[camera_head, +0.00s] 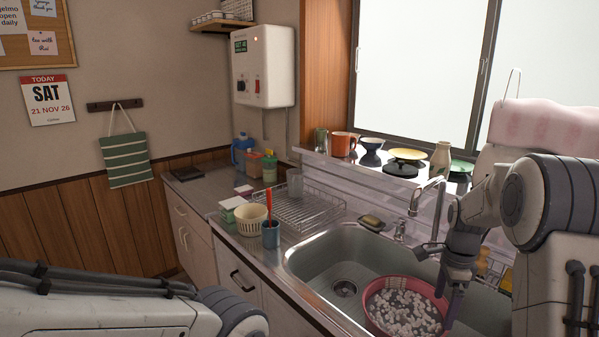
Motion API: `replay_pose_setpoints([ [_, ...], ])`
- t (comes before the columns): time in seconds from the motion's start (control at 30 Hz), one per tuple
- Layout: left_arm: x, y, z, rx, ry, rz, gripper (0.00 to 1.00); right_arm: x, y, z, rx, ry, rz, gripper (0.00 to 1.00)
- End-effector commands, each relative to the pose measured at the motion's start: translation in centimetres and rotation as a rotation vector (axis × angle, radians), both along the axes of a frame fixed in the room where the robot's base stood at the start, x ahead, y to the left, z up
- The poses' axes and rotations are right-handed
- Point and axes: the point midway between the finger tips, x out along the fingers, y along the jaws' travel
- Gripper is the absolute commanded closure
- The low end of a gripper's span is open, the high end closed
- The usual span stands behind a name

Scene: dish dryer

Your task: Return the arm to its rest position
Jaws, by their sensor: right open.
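My right arm comes in from the right, and its gripper (452,296) points down over the right side of the sink. The gripper is open, with its fingers beside the right rim of a pink bowl (371,322). I cannot tell whether they touch it. My left arm (120,312) lies across the bottom left corner, and its gripper is out of view. The pink bowl sits in the steel sink (322,265) and holds a pale, lumpy mass.
A wire dish rack (312,211) stands left of the sink with a grey cup in it. A cream basket (251,218) and a blue cup (271,236) stand in front. The faucet (412,209) rises close to my right arm. The window sill holds several dishes.

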Motion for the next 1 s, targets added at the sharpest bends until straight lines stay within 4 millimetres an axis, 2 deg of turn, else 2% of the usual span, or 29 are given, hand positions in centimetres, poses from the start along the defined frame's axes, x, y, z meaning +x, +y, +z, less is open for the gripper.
replay_pose_setpoints([
  [0.27,0.0,0.0,0.8,-0.001,-0.001,0.0,1.0,-0.9,4.4,2.1,0.003,-0.009,0.216,0.0],
  [0.43,0.0,0.0,1.5,0.0,0.0,0.0,1.0,-2.2,9.0,4.0,0.007,-0.018,0.441,0.0],
  [0.57,0.0,0.0,2.2,0.0,0.0,0.0,1.0,-4.2,13.4,5.8,0.009,-0.026,0.679,0.0],
  [0.67,0.0,0.0,3.0,0.0,0.0,0.0,1.0,-6.9,17.5,7.5,0.012,-0.036,0.929,0.0],
  [0.77,0.0,0.0,4.1,0.0,0.0,0.0,1.0,-11.5,22.3,9.5,0.016,-0.054,1.28,0.0],
  [0.8,0.0,0.0,4.6,0.0,0.0,0.0,1.0,-13.9,24.0,10.2,0.017,-0.061,1.443,0.0],
  [0.9,0.0,0.0,5.6,-0.001,-0.001,0.0,1.0,-19.6,26.8,11.3,0.021,-0.08,1.823,0.0],
  [1.0,0.0,0.0,6.3,-0.001,-0.001,0.0,1.0,-24.0,27.9,11.6,0.025,-0.096,2.116,0.0],
])
